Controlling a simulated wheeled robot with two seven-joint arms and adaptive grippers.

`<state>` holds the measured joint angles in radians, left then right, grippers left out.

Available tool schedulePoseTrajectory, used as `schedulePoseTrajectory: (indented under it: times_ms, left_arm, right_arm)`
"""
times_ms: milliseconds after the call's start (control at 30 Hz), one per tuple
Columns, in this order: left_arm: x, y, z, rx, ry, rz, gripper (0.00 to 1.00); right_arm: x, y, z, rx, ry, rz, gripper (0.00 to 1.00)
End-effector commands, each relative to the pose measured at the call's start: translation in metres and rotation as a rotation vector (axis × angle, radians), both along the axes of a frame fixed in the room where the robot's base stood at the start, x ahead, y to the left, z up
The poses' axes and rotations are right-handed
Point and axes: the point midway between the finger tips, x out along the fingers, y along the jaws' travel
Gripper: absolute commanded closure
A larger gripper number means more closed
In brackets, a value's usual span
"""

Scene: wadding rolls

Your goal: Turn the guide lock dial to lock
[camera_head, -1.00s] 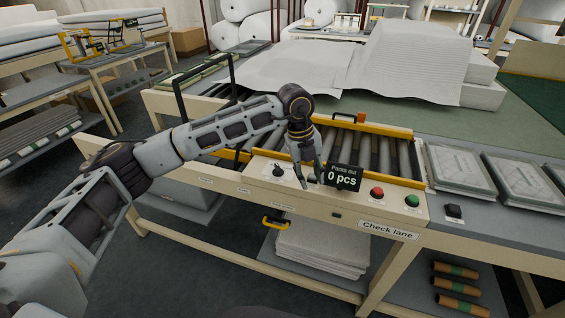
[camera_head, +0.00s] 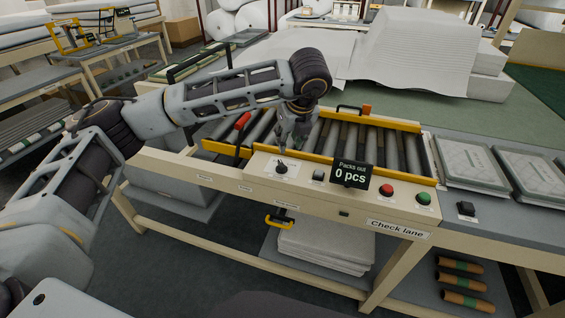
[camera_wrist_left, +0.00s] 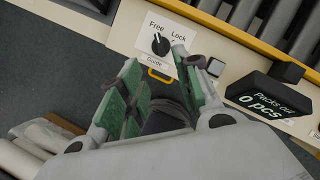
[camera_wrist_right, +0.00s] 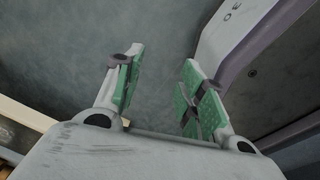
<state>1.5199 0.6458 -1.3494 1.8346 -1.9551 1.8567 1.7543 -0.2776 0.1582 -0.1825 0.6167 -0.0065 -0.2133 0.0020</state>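The guide lock dial (camera_head: 282,168) is a small black knob on a white label on the check lane's front panel. In the left wrist view the dial (camera_wrist_left: 160,44) sits under the words Free, on the left, and Lock, on the right, with Guide below it. I cannot tell its exact pointer setting. My left gripper (camera_head: 288,143) is just above the dial, pointing down. In its wrist view the left gripper (camera_wrist_left: 158,60) is open, with the dial between and beyond its fingertips and nothing held. My right gripper (camera_wrist_right: 160,62) is open and empty, away from the panel.
Right of the dial are a small grey switch (camera_head: 318,176), the Packs out display (camera_head: 351,175) reading 0 pcs, a red button (camera_head: 386,190) and a green button (camera_head: 424,198). A yellow rail (camera_head: 330,168) and rollers (camera_head: 385,148) lie behind the panel.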

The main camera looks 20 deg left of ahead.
Motion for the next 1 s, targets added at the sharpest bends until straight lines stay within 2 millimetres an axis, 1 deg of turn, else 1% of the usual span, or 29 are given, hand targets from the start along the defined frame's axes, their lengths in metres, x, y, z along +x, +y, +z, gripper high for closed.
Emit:
schedulePoseTrajectory:
  times_ms: [167,367,567,1000]
  left_arm:
    - [0.002,0.002,-0.006,0.000,0.001,0.000,0.67]
    - [0.007,0.007,-0.023,0.001,0.003,0.002,0.67]
    - [0.015,0.013,-0.047,0.000,0.002,0.002,0.67]
    - [0.032,0.026,-0.100,0.001,0.003,0.001,0.67]
  right_arm:
    - [0.001,0.003,0.001,0.004,-0.001,-0.001,0.60]
    - [0.002,0.014,0.002,0.016,-0.004,-0.004,0.60]
    - [0.003,0.023,0.004,0.024,-0.005,-0.005,0.60]
    - [0.003,0.018,0.010,0.020,-0.004,-0.003,0.60]
